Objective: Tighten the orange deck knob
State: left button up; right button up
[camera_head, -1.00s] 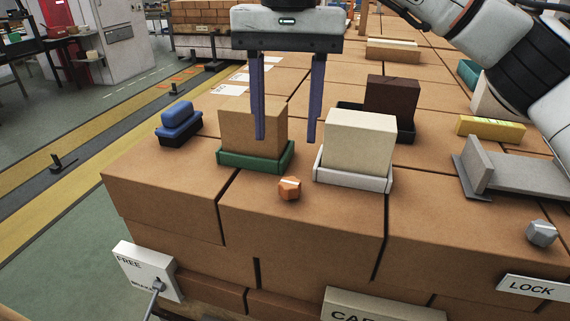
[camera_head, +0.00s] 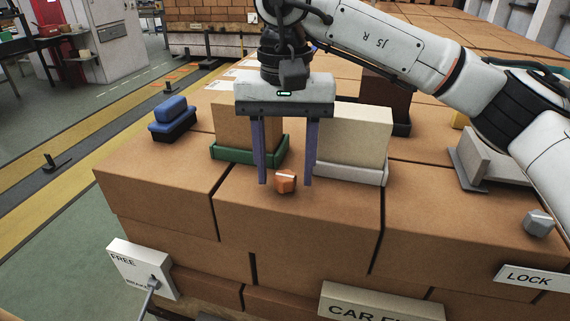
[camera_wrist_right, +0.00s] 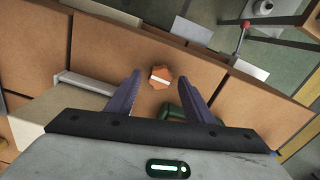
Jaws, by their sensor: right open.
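The orange deck knob (camera_head: 286,181) sits on the front of the brick-coloured deck, a small faceted piece with a pale stripe on top. It also shows in the right wrist view (camera_wrist_right: 160,77), just beyond and between the fingertips. My right gripper (camera_head: 285,183) is open, fingers pointing down, one on each side of the knob in the head view. The right wrist view also shows my right gripper (camera_wrist_right: 160,92) empty, with a gap on both sides of the knob. I cannot tell how far the fingertips are above the deck. My left gripper is not in view.
A tan brick in a green tray (camera_head: 272,161) and a cream brick in a white tray (camera_head: 352,172) stand close behind the knob. A blue-handled block (camera_head: 173,119) is at left, a grey knob (camera_head: 538,223) at right. The deck's front edge is near.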

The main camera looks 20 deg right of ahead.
jog(key=shift+c, duration=0.2)
jog(key=c, duration=1)
